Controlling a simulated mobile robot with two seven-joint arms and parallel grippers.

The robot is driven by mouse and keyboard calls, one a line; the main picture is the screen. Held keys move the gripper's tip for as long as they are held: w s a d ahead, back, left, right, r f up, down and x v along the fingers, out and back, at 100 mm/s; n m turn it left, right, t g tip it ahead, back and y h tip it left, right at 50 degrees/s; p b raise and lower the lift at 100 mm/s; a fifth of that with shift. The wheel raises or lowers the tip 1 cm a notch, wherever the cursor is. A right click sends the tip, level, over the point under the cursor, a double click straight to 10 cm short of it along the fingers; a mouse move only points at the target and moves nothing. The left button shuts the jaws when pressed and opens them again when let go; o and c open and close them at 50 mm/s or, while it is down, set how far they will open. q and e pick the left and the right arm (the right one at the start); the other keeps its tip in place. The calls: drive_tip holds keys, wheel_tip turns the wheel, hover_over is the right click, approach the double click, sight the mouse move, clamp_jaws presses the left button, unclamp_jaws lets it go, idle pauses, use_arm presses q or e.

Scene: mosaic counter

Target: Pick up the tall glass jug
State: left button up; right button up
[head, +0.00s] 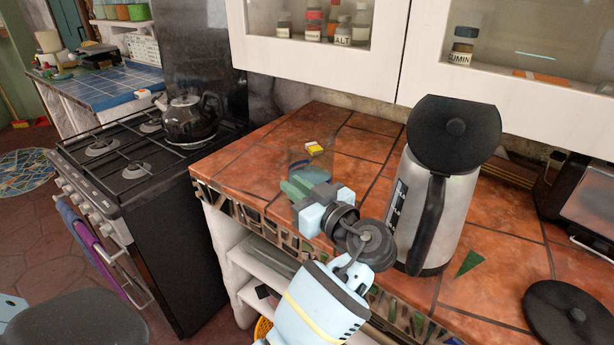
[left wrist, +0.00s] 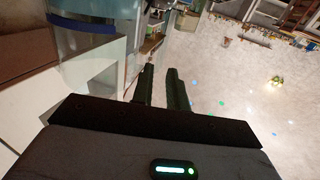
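The tall glass jug (head: 310,158) is clear and hard to make out. It stands on the terracotta-tiled counter near its left end, with a bluish band low down, partly hidden behind my left gripper. My left gripper (head: 297,188) is at the jug's near side, low down, with its green fingers pointing toward it. In the left wrist view, a large clear, bluish glass shape with a dark blue band (left wrist: 88,22), which looks like the jug, is left of the fingers (left wrist: 160,72). The fingers are a little apart with nothing seen between them. My right gripper is not in view.
A steel kettle with a black lid (head: 440,200) stands close to the right of my left arm. A small yellow item (head: 315,149) shows near the jug. A black round lid (head: 570,312) lies at lower right. White cabinets (head: 320,60) overhang the counter; a stove (head: 150,190) stands left.

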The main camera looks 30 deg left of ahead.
sight(279, 175)
use_arm(q)
drive_tip(key=p+x, duration=0.1)
drive_tip(key=x, duration=0.4)
drive_tip(key=shift+w+a+r, duration=0.1)
drive_tip(key=shift+w+a, duration=0.05)
drive_tip(key=shift+a, duration=0.15)
drive_tip(key=shift+w+a, duration=0.1)
drive_tip(key=shift+a, duration=0.25)
clamp_jaws()
idle(1.0)
